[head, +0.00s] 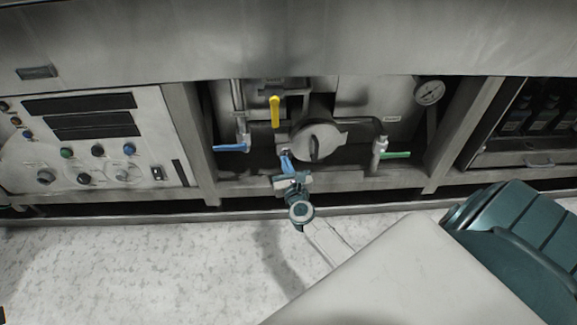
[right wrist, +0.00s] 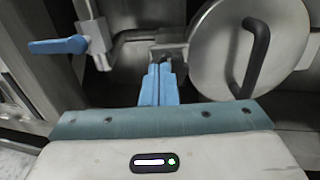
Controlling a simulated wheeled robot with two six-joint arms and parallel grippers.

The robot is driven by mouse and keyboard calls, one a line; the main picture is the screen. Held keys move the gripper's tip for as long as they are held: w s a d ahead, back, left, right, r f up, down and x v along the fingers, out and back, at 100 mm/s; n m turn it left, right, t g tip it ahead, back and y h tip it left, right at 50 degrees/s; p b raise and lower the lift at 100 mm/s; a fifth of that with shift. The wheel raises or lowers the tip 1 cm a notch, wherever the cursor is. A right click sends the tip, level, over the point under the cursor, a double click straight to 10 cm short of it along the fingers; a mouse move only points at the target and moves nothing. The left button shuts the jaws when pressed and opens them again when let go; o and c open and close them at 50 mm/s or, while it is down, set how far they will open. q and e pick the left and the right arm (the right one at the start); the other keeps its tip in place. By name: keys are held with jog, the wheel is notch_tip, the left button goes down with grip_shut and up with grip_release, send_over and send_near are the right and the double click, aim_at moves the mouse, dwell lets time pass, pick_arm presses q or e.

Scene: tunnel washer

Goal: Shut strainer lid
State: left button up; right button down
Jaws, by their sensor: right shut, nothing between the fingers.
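The strainer lid (head: 326,137) is a round grey metal disc with a dark bar handle, in the middle bay of the machine. It also shows large at the upper right of the right wrist view (right wrist: 222,58). Its face is turned towards me; I cannot tell whether it sits flush on the dark round body behind it. My right gripper (head: 285,158) is shut and empty, just left of and below the lid. Its blue fingers (right wrist: 159,80) point at a small metal bracket at the lid's left edge; contact is unclear. My left gripper is out of view.
A blue valve handle (head: 231,148) is left of my right gripper, a yellow one (head: 275,110) above, and a green one (head: 397,155) to the right. A control panel (head: 90,135) stands left. The bay's lower rail (head: 245,187) runs beneath. The floor in front is clear.

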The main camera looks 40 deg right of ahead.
aim_at(279, 154)
dwell(0.3)
jog(key=w+h, duration=0.1)
jog(key=w+m+g+h, duration=0.1)
jog(key=w, duration=0.1)
jog(key=w+m+h, duration=0.1)
jog(key=shift+w+d+g, duration=0.3)
jog(key=shift+w+d, duration=0.05)
jog(key=shift+w, duration=0.05)
jog(key=shift+w+d+r, duration=0.1)
jog(key=shift+w, duration=0.05)
jog(key=shift+r, duration=0.2)
jog(key=shift+w+h, duration=0.1)
jog(key=shift+h, duration=0.2)
